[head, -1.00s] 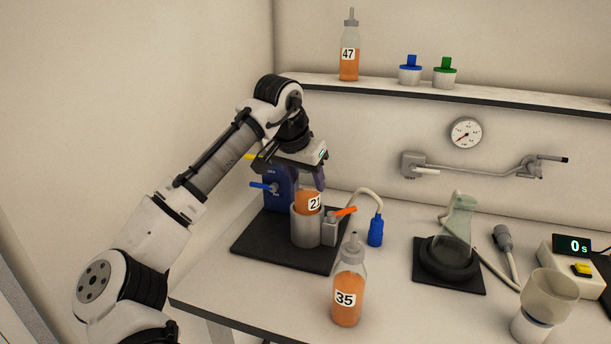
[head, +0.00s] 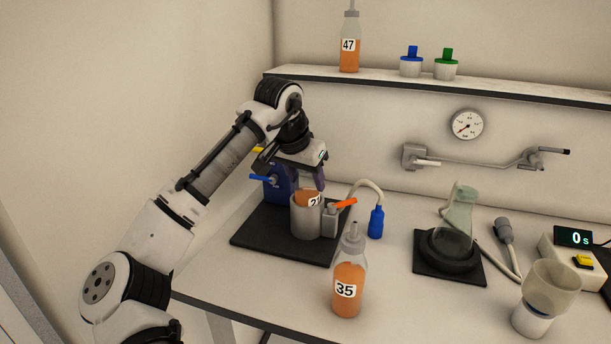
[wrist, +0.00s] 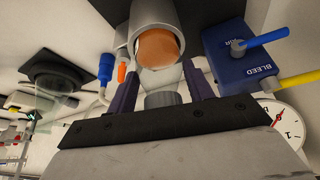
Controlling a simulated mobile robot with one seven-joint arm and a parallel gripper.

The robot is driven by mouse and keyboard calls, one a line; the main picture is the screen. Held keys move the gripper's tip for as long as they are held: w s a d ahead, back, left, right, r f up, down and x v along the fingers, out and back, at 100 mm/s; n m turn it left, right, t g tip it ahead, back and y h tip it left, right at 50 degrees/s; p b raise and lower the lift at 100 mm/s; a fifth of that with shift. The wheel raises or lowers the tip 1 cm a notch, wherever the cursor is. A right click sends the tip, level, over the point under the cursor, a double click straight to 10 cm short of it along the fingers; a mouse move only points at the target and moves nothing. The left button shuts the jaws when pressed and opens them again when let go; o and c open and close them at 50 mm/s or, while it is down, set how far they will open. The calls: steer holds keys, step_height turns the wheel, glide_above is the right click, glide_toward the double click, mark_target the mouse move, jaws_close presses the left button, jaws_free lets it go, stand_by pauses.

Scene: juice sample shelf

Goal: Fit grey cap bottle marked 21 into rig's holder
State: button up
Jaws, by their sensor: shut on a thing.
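The bottle marked 21 (head: 307,199) holds orange juice and is lowered partway into the grey cylindrical holder (head: 306,224). The holder's rim hides the lower part of its label. My gripper (head: 309,182) is shut on this bottle from above. In the wrist view the bottle's orange body (wrist: 158,47) lies inside the holder's mouth (wrist: 136,25), and its grey cap (wrist: 163,99) sits between the fingers of my gripper (wrist: 160,78). Whether the bottle touches the holder's floor is hidden.
An orange lever (head: 344,203) is beside the holder. A blue block marked BLEED (wrist: 238,52) stands behind on the black base (head: 270,238). Bottle 35 (head: 347,288) stands in front; bottle 47 (head: 349,55) is on the shelf. A flask (head: 458,215) stands right.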

steer(key=shift+f, duration=0.6)
stand_by(0.3)
steer(key=o, duration=1.5)
steer(key=shift+o, duration=0.2)
